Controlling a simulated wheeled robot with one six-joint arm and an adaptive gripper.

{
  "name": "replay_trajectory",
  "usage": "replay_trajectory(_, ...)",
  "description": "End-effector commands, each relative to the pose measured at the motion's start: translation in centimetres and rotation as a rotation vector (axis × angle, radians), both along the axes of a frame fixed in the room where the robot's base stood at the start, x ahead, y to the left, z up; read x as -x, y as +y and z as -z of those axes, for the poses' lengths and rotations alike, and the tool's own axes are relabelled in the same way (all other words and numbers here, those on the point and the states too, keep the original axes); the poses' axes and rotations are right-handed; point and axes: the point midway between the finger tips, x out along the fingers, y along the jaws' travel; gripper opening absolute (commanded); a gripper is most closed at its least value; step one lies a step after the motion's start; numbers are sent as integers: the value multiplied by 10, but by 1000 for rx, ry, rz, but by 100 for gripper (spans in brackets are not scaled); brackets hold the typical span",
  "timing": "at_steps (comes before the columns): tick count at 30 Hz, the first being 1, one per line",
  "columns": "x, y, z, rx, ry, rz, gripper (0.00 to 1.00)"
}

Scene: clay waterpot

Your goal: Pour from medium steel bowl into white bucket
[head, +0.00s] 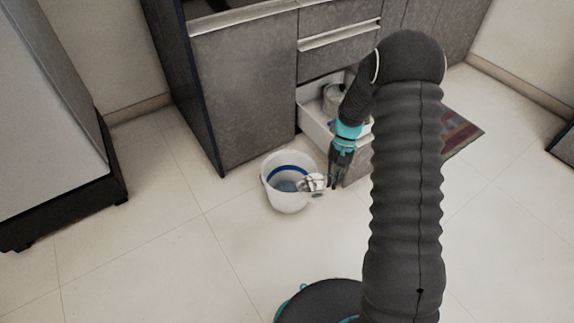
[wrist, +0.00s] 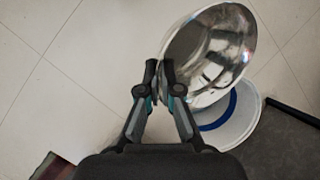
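A white bucket (head: 289,200) with a blue band inside stands on the tiled floor in front of the cabinet. A shiny steel bowl (head: 311,183) is at the bucket's right rim, partly over its opening. My gripper (head: 331,185) is right of the bucket, at the bowl's side. In the wrist view, my gripper (wrist: 160,76) has its fingertips close together at the left rim of the bowl (wrist: 210,60), pinching it. The bowl is tilted there and hides much of the bucket (wrist: 240,125). I cannot tell what is in the bowl.
An open drawer (head: 317,128) with a pot (head: 332,98) inside is behind my gripper. The grey cabinet (head: 245,95) stands behind the bucket. A patterned mat (head: 462,134) lies at right. The floor left of the bucket is clear.

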Motion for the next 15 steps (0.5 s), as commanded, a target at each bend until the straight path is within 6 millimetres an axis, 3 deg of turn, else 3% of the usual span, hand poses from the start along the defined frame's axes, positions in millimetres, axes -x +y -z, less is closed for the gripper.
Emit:
replay_trajectory(6, -20, 80, 24, 3, 21, 448, 0)
replay_trajectory(9, -30, 109, 33, 4, 29, 659, 0)
replay_trajectory(15, -40, 137, 44, 1, 36, 896, 0)
